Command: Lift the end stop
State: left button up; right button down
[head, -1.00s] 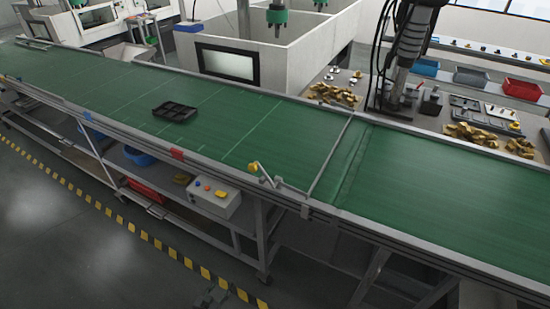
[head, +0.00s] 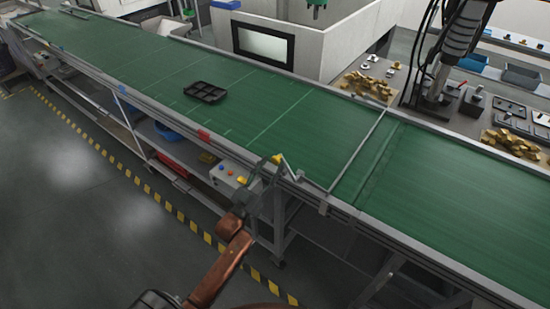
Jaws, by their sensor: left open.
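The end stop (head: 358,150) appears to be the thin grey bar lying across the green belt, low against it. Near its front end, a bent grey lever (head: 290,170) with a yellow knob (head: 277,159) stands at the front rail. My left gripper (head: 264,173) reaches up from the bottom of the head view on a copper-coloured arm. It is open, with its dark fingers close to the knob on the near side of the rail. I cannot tell whether they touch the lever. My right gripper is not in view.
A black compartmented tray (head: 205,92) lies on the conveyor belt (head: 250,95), left of the bar. A control box (head: 228,180) sits on the shelf below. Brass parts (head: 368,86) lie on a bench behind, beside a dark upright machine column (head: 452,50). The belt around the bar is clear.

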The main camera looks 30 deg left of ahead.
aim_at(274, 162)
pick_arm(q)
jog(key=shift+x, duration=1.8)
jog(key=shift+c, duration=0.6)
grip_shut()
